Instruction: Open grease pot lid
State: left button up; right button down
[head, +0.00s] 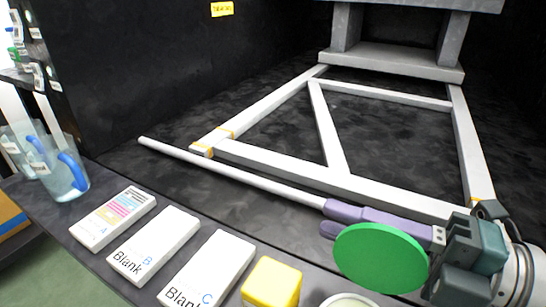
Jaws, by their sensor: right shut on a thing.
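The round green lid (382,258) is at the lower right, tilted with its flat face toward me. My right gripper (432,272) comes in from the right and is shut on the lid's right edge; the exact contact is partly hidden. Below and left of the lid, the pale round top of the grease pot (348,301) shows at the bottom edge, mostly cut off. The lid appears apart from the pot and above it. My left gripper is not in view.
A yellow block (271,283) stands left of the pot. White boxes A (112,217), B (154,245) and C (207,270) stand further left, then a blue-handled jug (62,176). A long pale rod (235,175) with a purple handle (375,218) lies behind. A white frame (330,135) is beyond.

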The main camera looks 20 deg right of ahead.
jog(key=shift+s+a+f, duration=0.1)
jog(key=shift+f, duration=0.05)
jog(key=c, duration=1.1)
grip_release()
jog(key=shift+c, duration=0.2)
jog(key=o, duration=0.4)
jog(key=shift+s+a, duration=0.15)
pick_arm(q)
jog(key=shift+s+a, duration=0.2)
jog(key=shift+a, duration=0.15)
